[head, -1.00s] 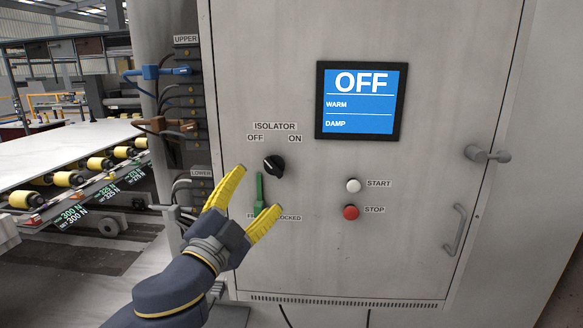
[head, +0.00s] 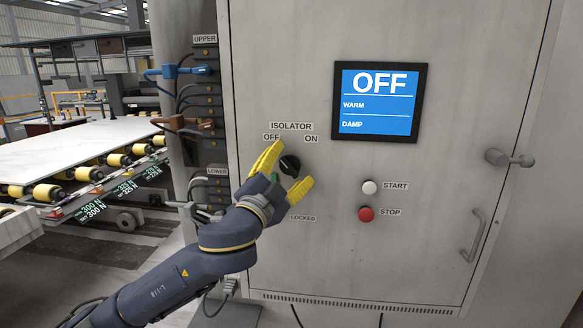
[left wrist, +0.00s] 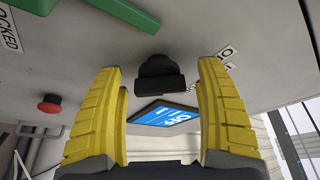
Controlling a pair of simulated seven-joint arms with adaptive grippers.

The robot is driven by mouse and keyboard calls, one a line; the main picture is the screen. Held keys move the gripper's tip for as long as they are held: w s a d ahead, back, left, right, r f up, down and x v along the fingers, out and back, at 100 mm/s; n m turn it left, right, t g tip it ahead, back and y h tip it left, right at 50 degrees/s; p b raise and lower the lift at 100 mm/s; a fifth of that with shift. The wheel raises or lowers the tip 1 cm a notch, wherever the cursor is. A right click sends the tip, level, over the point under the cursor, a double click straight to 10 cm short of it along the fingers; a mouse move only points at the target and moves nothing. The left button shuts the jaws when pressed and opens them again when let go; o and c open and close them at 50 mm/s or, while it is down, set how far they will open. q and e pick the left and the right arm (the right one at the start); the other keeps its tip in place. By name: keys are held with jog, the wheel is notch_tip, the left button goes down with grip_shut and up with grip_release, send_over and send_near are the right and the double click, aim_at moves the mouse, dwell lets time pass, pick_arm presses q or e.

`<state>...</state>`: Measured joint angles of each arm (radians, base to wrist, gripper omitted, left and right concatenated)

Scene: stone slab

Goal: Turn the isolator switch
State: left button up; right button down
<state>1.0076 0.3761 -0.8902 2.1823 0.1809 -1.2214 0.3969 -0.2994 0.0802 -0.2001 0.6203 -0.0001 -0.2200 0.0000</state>
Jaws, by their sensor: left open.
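The isolator switch is a black rotary knob (head: 290,164) on the grey cabinet door, below the ISOLATOR label (head: 291,126) and between the OFF and ON marks. My left gripper (head: 288,166) is open, its yellow fingers to either side of the knob in the head view. In the left wrist view the knob (left wrist: 160,78) sits between and beyond the open fingertips; I see no contact. A green lever (left wrist: 100,12) shows at the top left of the wrist view; in the head view my gripper mostly hides it. My right gripper is in neither view.
The cabinet screen (head: 376,102) reads OFF, WARM, DAMP. A white START button (head: 370,187) and red STOP button (head: 366,214) are right of the knob. A door latch (head: 510,158) and handle (head: 473,235) stick out farther right. A roller conveyor (head: 85,175) stands at left.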

pick_arm(q)
jog(key=shift+c, duration=0.4)
jog(key=c, duration=1.3)
jog(key=shift+r+m, duration=0.1)
jog(key=shift+m, duration=0.4)
jog(key=m+g, duration=0.2)
jog(key=m, duration=0.2)
jog(key=shift+m, duration=0.3)
jog(key=shift+c, duration=0.2)
jog(key=m+g, duration=0.1)
jog(key=m, duration=0.2)
jog(key=m+g+y, duration=0.1)
jog(key=m, duration=0.2)
jog(key=shift+s+m, duration=0.1)
jog(key=shift+m, duration=0.2)
jog(key=shift+d+f+m+g+y, duration=0.15)
jog(key=shift+m+g+y, duration=0.4)
jog(key=shift+m, duration=0.95)
jog(key=shift+f+y, duration=0.15)
jog(key=shift+y, duration=0.1)
